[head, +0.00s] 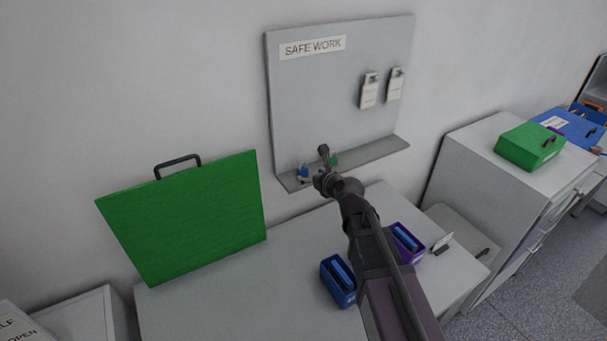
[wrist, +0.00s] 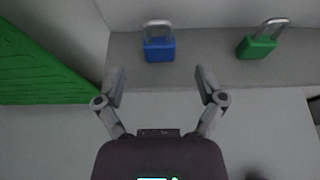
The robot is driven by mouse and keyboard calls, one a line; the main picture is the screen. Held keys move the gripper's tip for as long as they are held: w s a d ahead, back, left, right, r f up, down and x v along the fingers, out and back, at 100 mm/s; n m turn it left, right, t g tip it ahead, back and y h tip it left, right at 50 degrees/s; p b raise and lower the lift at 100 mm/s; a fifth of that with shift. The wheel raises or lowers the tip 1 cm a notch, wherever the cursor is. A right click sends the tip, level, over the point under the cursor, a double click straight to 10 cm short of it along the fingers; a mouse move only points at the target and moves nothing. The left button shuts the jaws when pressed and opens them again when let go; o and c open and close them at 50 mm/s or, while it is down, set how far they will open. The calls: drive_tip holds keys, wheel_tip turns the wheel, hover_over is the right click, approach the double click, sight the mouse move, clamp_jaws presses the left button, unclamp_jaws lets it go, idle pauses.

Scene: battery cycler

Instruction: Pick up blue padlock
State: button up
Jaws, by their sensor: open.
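The blue padlock (wrist: 159,48) stands on a narrow grey shelf (wrist: 205,50) with its silver shackle up, in the upper middle of the wrist view. In the head view the blue padlock (head: 303,172) shows small on the shelf (head: 378,149), just left of my gripper. My gripper (wrist: 160,82) is open and empty, its two fingers spread on either side below the blue padlock, apart from it. In the head view my gripper (head: 323,165) is at the shelf's front and partly hides it. A green padlock (wrist: 258,44) stands to the right of the blue one.
A grey board (head: 320,90) marked SAFE WORK with two white tags rises behind the shelf. A large green panel (head: 185,215) with a black handle stands at the left. Blue (head: 338,280) and purple (head: 405,243) bins sit on the worktop below.

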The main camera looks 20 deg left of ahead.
sight(304, 172)
drive_tip(key=shift+b+x, duration=1.05)
drive_tip(key=shift+x, duration=1.55)
drive_tip(key=shift+s, duration=0.1)
clamp_jaws()
